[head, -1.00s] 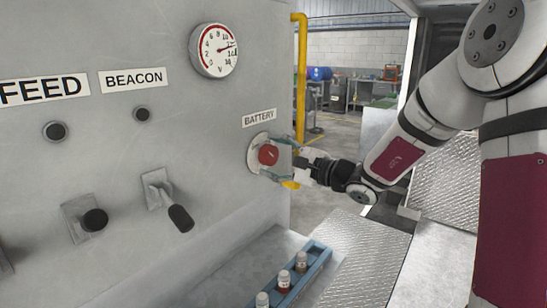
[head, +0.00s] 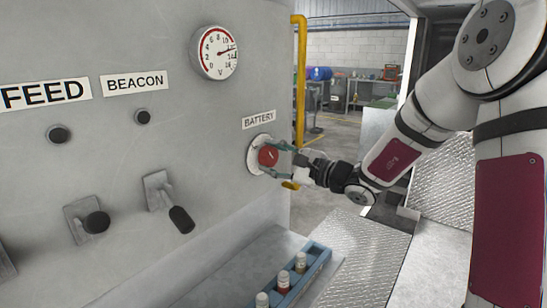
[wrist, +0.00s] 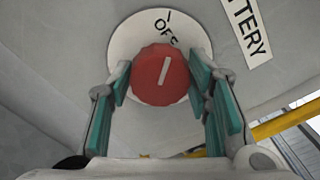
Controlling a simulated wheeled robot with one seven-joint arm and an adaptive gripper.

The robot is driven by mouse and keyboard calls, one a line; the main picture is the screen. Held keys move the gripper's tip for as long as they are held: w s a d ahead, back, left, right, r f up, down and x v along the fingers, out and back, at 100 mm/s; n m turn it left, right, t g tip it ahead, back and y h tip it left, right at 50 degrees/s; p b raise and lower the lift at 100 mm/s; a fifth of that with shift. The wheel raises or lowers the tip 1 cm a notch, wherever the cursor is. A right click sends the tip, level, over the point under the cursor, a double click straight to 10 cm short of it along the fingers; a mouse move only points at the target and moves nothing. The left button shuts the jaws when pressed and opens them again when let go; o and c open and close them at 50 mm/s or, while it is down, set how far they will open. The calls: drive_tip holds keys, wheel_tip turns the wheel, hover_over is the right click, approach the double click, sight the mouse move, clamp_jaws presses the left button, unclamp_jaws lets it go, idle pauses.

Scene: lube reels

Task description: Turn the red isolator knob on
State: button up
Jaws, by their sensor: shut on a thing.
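The red isolator knob (head: 268,156) sits on a pale round plate (head: 253,165) under the BATTERY label (head: 259,120) on the grey panel. In the wrist view the knob (wrist: 160,75) has a white line, nearly upright and leaning slightly right at its top. The line points towards the word OFF (wrist: 165,32) on the plate. My gripper (head: 274,159) reaches it from the right. Its green-padded fingers lie either side of the knob and are shut on it, as the wrist view (wrist: 160,82) also shows. The fingers' exact contact is hard to see.
A gauge (head: 215,52) is above left, and a lever (head: 171,203) and a black knob (head: 95,221) are further left. A blue tray (head: 317,262) with several small bottles is below. A yellow pipe (head: 299,80) runs beside the panel edge.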

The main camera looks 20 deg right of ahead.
drive_tip(key=m+p, duration=0.2)
drive_tip(key=m, duration=0.2)
drive_tip(key=shift+s+r, duration=0.1)
drive_tip(key=shift+r, duration=0.05)
drive_tip(key=m+p, duration=0.3)
drive_tip(key=m, duration=0.1)
drive_tip(key=shift+m, duration=0.4)
drive_tip(key=m+p, duration=0.3)
drive_tip(key=m, duration=0.1)
drive_tip(key=shift+d, duration=0.1)
drive_tip(key=shift+m+p, duration=0.95)
drive_tip(key=shift+m, duration=0.95)
drive_tip(key=o, duration=1.2)
drive_tip(key=shift+c, duration=0.2)
drive_tip(key=shift+d, duration=0.1)
drive_tip(key=v, duration=1.1)
drive_tip(key=shift+s+d, duration=0.2)
drive_tip(key=shift+s, duration=0.05)
